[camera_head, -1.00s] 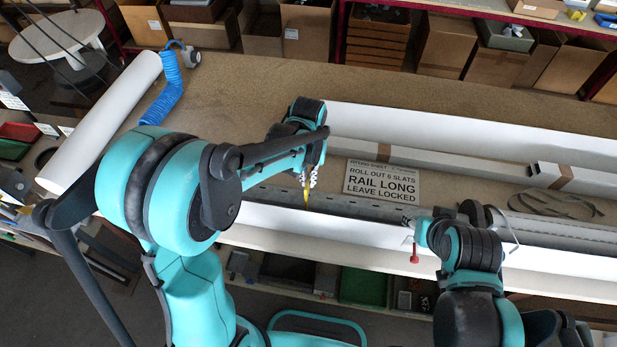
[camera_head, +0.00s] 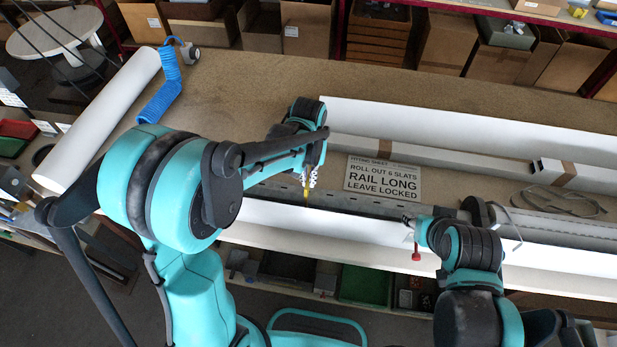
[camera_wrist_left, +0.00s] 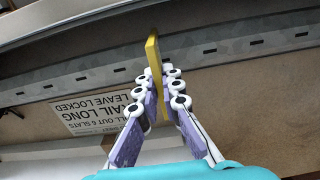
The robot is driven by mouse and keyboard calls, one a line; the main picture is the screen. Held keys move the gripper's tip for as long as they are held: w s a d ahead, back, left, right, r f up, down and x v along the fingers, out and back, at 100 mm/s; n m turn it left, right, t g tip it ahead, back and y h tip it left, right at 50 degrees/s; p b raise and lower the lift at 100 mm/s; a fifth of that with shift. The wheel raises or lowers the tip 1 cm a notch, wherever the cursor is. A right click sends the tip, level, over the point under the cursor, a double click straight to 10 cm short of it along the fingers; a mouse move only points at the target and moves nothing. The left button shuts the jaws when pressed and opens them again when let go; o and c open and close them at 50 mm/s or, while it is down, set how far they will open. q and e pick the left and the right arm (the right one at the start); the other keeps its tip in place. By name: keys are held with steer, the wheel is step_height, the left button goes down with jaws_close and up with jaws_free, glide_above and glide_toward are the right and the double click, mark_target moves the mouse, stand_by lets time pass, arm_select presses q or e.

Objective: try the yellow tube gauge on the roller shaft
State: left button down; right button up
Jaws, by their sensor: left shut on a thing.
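The yellow tube gauge (camera_wrist_left: 154,60) is a slim yellow piece held upright in the left wrist view; it shows small in the head view (camera_head: 306,194). My left gripper (camera_head: 309,181) is shut on it, with its fingers (camera_wrist_left: 166,92) closed around the gauge's near end. The roller shaft (camera_head: 352,204) is a long grey metal bar with slots; it crosses the left wrist view (camera_wrist_left: 95,78) behind the gauge. The gauge's far end overlaps the shaft; I cannot tell if they touch. My right gripper (camera_head: 415,234) is near the shaft, its fingers unclear.
A printed sign (camera_head: 383,180) lies behind the shaft. White slats (camera_head: 450,130) and a long boxed rail (camera_head: 470,165) lie farther back. A small red-ended part (camera_head: 416,255) hangs by the right gripper. A white roll (camera_head: 100,120) and blue coiled hose (camera_head: 163,98) are at left.

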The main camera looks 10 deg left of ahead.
arm_select(q)
steer(key=shift+f+b, duration=0.85)
steer(key=shift+f, duration=0.15)
steer(key=shift+r, duration=0.15)
stand_by(0.9)
steer(key=shift+r+p, duration=3.95)
steer(key=shift+r, duration=1.45)
